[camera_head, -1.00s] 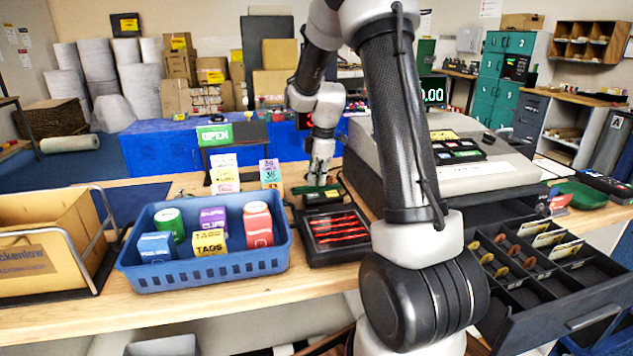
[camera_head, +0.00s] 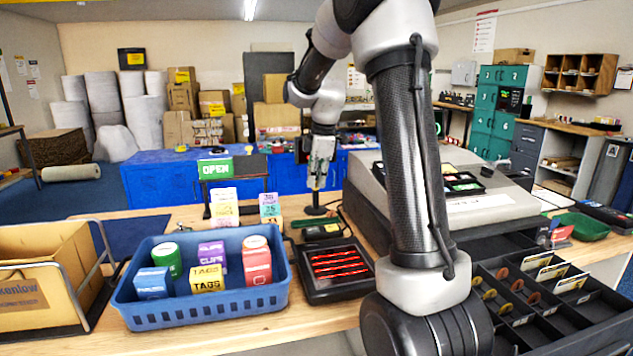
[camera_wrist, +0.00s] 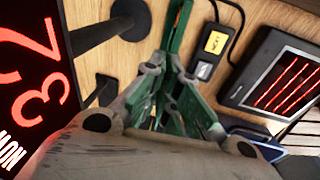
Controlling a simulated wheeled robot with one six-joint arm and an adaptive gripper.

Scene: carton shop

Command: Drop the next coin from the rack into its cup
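The open cash drawer (camera_head: 607,322) at the right of the head view has dark compartments holding several gold and copper coins (camera_head: 503,273) and pale notes. Which compartment is the rack and which is a cup, I cannot tell. My gripper (camera_head: 318,183) hangs above the counter near a small black stand, left of the till and away from the drawer. In the wrist view its green-padded fingers (camera_wrist: 185,50) show over the wood. No coin is visible in them, and their gap is unclear. My arm hides part of the drawer's left side.
A black tray with red lines (camera_head: 371,285) lies on the counter, with a small black device (camera_head: 320,232) behind it. A blue basket (camera_head: 200,312) of small boxes stands left. The till (camera_head: 480,205) is behind my arm. A red-digit display (camera_wrist: 35,80) is close in the wrist view.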

